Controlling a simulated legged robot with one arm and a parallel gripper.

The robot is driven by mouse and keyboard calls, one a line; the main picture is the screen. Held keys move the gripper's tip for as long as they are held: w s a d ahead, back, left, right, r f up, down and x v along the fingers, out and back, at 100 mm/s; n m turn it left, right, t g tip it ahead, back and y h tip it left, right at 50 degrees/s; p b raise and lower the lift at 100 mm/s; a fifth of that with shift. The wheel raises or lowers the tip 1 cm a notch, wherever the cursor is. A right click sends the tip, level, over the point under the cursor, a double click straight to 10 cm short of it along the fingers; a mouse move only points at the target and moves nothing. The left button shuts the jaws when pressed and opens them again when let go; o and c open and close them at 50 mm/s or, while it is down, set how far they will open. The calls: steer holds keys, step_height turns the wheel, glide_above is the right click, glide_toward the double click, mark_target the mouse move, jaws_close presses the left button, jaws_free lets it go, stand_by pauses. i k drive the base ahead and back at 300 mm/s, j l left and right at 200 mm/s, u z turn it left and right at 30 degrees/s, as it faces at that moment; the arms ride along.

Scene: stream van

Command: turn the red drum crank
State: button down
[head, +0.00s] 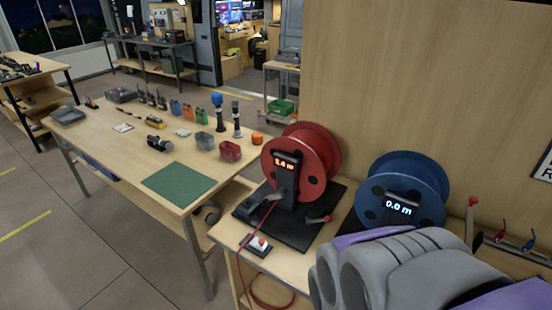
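The red drum (318,140) stands on a black base plate (300,235) on the wooden bench. A dark post in front of it carries a display with glowing orange digits, hard to read exactly, ending in "m". A red cable runs from the drum down over the bench's front edge. Grey and purple parts of my own body fill the bottom right. I cannot make out my gripper's fingers, and nothing of mine visibly touches the crank.
A blue drum (420,178) reading 0.0 m stands to the right, partly hidden by my body. A red-knobbed lever (473,202) stands beyond it. A table with a green mat (178,186) and tools stands left.

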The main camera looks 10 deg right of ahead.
mark_target(279, 195)
steer(key=i+j+u, duration=0.15)
steer(key=u, duration=0.2)
steer(key=i+j+u, duration=0.15)
steer(key=u, duration=0.2)
